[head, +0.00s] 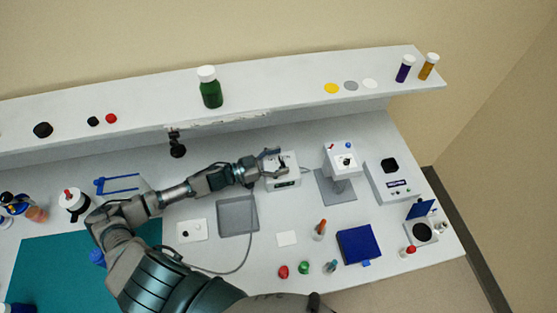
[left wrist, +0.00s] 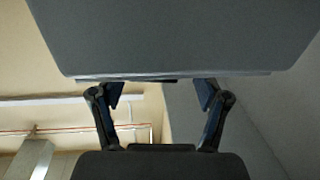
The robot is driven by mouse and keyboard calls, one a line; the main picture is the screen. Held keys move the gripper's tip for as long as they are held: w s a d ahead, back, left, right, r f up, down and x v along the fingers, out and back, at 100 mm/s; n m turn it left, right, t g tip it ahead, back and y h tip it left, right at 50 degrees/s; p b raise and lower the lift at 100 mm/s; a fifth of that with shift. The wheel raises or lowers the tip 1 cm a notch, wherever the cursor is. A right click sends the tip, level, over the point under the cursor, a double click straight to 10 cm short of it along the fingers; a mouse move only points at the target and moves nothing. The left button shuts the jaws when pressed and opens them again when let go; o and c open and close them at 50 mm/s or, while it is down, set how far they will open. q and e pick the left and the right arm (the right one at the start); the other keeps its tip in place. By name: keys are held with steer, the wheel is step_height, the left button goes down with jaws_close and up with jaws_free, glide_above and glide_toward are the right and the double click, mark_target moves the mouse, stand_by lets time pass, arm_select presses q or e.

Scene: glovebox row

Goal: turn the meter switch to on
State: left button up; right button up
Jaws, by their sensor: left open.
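A small white box (head: 285,183) with a dark display on its front stands near the middle of the bench in the head view. It looks like the meter, but I cannot read a label. My left gripper (head: 275,163) is over the box's left and upper part and covers some of it. The switch cannot be made out, nor whether the gripper touches the box. In the left wrist view the two fingers (left wrist: 160,97) are apart with nothing seen between them. A large dark grey surface fills the top of that view. My right gripper is not seen.
A white stand device (head: 341,162) and another white instrument (head: 378,187) are to the right. A shelf (head: 270,88) with bottles runs behind.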

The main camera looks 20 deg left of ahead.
arm_select(q)
steer(key=shift+d+r, duration=0.1)
steer(key=shift+d, duration=0.55)
steer(key=shift+c, duration=0.5)
steer(key=shift+d, duration=0.1)
steer(key=c, duration=1.1)
steer(key=shift+w+a, duration=0.1)
steer(key=shift+a, duration=0.1)
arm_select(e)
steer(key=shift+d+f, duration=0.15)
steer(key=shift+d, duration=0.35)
